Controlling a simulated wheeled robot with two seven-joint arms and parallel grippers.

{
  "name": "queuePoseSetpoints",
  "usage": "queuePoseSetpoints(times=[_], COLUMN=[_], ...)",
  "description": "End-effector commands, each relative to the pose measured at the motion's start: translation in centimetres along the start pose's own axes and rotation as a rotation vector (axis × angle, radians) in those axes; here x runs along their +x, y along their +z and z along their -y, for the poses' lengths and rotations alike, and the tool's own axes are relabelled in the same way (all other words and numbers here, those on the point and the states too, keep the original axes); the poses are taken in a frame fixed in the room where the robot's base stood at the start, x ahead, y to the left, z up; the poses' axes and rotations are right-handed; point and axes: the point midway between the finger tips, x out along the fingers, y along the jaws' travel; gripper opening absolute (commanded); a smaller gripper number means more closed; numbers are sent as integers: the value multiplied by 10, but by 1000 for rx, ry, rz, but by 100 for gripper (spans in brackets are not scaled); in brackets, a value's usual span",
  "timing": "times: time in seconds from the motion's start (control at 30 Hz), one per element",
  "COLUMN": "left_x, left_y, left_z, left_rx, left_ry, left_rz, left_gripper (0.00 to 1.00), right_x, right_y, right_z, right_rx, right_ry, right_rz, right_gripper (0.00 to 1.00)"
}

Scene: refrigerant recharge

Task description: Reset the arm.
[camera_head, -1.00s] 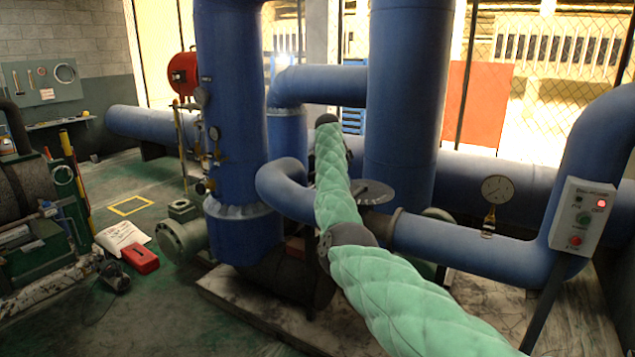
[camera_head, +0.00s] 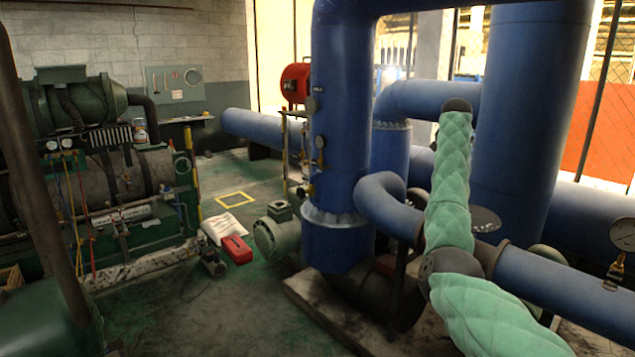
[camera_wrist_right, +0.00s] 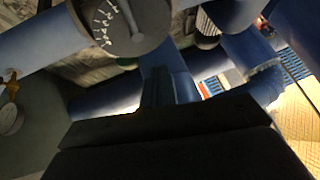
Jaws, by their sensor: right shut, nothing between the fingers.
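My right arm, in a green quilted sleeve, rises from the lower right of the head view in front of the blue pipes (camera_head: 340,140). Its upper end stops at a dark round joint, and the gripper is hidden beyond it. In the right wrist view my right gripper (camera_wrist_right: 156,88) shows as a dark shape with its fingers together. It is shut and empty, with pipes beyond it. My left gripper is not in view.
A green compressor machine (camera_head: 90,100) stands at the left. A red toolbox (camera_head: 236,250), a white sack (camera_head: 227,228) and a green motor (camera_head: 280,238) stand on the floor. A pressure gauge (camera_head: 622,235) is at the right edge. Open floor lies around the yellow square (camera_head: 235,200).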

Motion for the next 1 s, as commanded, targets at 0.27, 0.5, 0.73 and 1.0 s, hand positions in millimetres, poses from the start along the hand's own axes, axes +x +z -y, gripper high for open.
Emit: queuePoseSetpoints(times=[0.27, 0.5, 0.73, 1.0], left_x=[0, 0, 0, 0], left_y=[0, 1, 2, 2], left_z=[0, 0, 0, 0], left_rx=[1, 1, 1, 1], left_ry=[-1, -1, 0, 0], left_rz=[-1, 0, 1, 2], left_gripper=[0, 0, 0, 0], right_x=[-53, -50, -21, 25], right_y=[-26, 2, 66, 167], right_z=[13, 14, 10, -4], right_rx=[-163, -301, -443, -574], right_ry=[-156, -222, -268, -312], right_rz=[-199, -312, -383, -396], right_gripper=[0, 0, 0, 0])
